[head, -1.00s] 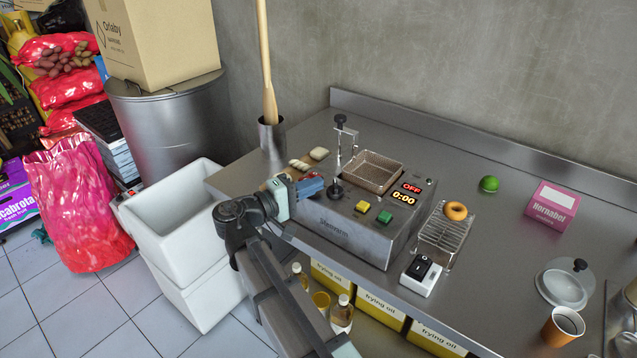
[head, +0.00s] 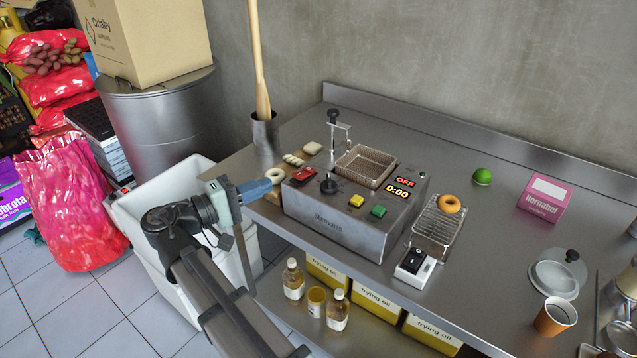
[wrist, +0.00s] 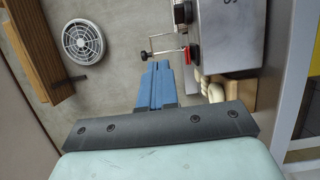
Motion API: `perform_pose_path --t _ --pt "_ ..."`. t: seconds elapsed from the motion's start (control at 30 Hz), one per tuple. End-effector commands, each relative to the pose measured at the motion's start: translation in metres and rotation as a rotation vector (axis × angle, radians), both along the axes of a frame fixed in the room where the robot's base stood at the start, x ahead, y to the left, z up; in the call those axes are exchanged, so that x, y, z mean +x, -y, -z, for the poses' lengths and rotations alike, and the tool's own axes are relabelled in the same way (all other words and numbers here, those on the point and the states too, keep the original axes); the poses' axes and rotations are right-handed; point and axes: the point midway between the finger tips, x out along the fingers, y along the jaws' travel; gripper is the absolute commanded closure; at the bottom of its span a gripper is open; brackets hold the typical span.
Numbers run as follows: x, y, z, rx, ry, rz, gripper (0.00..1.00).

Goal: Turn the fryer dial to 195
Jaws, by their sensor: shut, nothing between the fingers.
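The fryer (head: 343,232) is a steel box on the counter. Its black dial (head: 329,186) sits on the top's left part, between a red switch (head: 303,174) and the yellow button (head: 356,201). The dial's setting is too small to read. The displays (head: 402,187) show OFF and 0:00. My gripper (head: 270,182) is shut and empty, left of the fryer and apart from the dial. In the wrist view its blue fingers (wrist: 157,70) lie together; the red switch (wrist: 194,53) and what seems to be the dial (wrist: 183,13) are up and right of the tips.
A black-knobbed bracket (head: 333,118) stands behind the dial, beside the fry basket (head: 366,167). Pale dough pieces (head: 293,160) lie left of the fryer. A green button (head: 378,211), a rack (head: 436,231) with a doughnut (head: 449,204) and a rocker switch (head: 415,262) are to the right.

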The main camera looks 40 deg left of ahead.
Motion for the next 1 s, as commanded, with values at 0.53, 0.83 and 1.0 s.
perform_pose_path --t 0.53,0.83,1.0 --pt "0.000 -0.001 -0.106 0.003 0.001 0.000 1.00" --pt "0.037 0.020 -0.098 0.060 -0.130 0.024 1.00" --pt "0.063 0.036 -0.084 0.118 -0.243 0.042 1.00"
